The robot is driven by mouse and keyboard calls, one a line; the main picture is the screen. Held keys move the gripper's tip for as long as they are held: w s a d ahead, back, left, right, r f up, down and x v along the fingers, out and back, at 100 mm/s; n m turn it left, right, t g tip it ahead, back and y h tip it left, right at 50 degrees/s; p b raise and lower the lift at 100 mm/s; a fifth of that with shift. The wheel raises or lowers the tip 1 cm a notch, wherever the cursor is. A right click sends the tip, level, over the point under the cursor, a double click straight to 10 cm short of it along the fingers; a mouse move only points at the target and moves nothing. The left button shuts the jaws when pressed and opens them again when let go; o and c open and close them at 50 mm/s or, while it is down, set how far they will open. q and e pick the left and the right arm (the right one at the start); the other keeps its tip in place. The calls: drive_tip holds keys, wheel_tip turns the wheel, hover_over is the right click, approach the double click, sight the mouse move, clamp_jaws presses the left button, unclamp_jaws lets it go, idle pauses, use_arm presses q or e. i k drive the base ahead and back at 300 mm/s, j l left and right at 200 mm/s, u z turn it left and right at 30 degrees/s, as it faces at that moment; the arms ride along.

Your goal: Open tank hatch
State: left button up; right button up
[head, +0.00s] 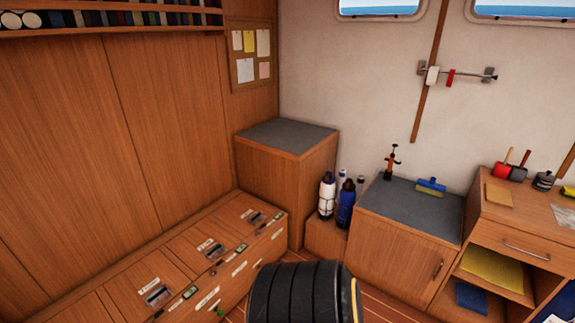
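A low wooden bench (262,245) runs along the left wall. Its top has several hatch panels in a row, each with a small label and a dark recessed latch. The near latch (157,295), the middle latch (214,252) and the far latch (253,217) show. The panels look flat and closed. I cannot read the labels, so I cannot tell which panel is the tank hatch. Small green-marked fittings sit beside the latches. Neither of my grippers is in view.
A tall grey-topped cabinet (290,134) stands at the bench's far end. A white bottle (327,197) and a blue bottle (346,205) stand beside it. A lower cabinet (410,207) and a workbench with tools stand to the right. Some wooden floor shows at the bottom.

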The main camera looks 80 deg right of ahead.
sight(243, 214)
drive_tip(key=z, duration=2.2)
drive_tip(key=i+l+u, duration=0.2)
drive_tip(key=u, duration=0.15)
drive_tip(key=i+l+u, duration=0.7)
drive_tip(key=i+l, duration=0.35)
drive_tip(key=l, duration=0.3)
drive_tip(key=i+l+u, duration=0.1)
drive_tip(key=i+l, duration=0.3)
drive_tip(key=l, duration=0.25)
